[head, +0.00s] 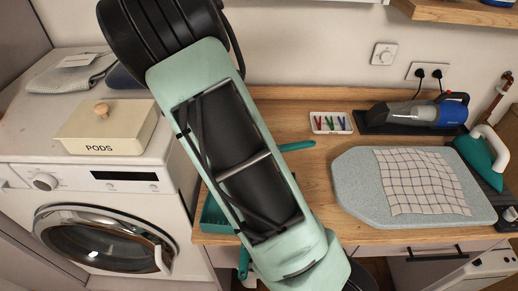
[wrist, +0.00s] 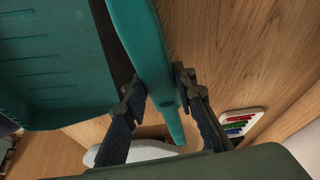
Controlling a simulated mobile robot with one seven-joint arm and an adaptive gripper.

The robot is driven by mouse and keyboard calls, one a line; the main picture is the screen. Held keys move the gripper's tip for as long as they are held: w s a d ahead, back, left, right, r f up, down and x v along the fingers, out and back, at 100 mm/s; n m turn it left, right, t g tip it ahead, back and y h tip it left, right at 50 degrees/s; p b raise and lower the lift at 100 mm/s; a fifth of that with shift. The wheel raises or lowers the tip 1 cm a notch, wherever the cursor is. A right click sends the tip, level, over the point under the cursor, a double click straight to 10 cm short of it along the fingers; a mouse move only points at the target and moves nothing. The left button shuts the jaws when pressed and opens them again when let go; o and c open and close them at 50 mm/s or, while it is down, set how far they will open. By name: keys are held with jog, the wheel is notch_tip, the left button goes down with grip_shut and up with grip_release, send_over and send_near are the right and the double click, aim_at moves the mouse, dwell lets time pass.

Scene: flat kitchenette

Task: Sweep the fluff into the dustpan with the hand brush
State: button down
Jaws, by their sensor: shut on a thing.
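In the wrist view my gripper (wrist: 158,84) has its two dark fingers closed on either side of the teal hand brush (wrist: 139,35). The brush handle tapers toward the bottom of that view. The teal ribbed dustpan (wrist: 55,65) lies left of the brush in the wrist view. In the head view, part of the dustpan (head: 214,217) shows left of my arm, at the counter's front edge. The brush handle (head: 297,146) pokes out right of my arm. My arm hides the gripper there. I see no fluff.
A peg tray (head: 330,123) sits on the wooden counter (head: 300,104) beyond the handle. An ironing pad with a checked cloth (head: 423,181), a handheld vacuum (head: 420,113) and an iron (head: 483,154) stand right. A washing machine (head: 105,235) with a pods box (head: 108,128) stands left.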

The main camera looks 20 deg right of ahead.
jog(key=shift+s+a+r+p, duration=0.1)
jog(key=shift+s+a+p, duration=0.5)
jog(key=shift+s, duration=0.8)
jog(key=shift+s+a+r+p, duration=0.15)
jog(key=shift+s+a+p, duration=0.15)
jog(key=shift+s+a, duration=0.8)
jog(key=shift+s+a+r+p, duration=0.1)
jog(key=shift+s+a+p, duration=0.35)
jog(key=shift+s, duration=1.25)
notch_tip(320, 180, up, 8)
jog(key=p, duration=0.4)
jog(key=shift+p, duration=0.35)
jog(key=shift+w, duration=0.1)
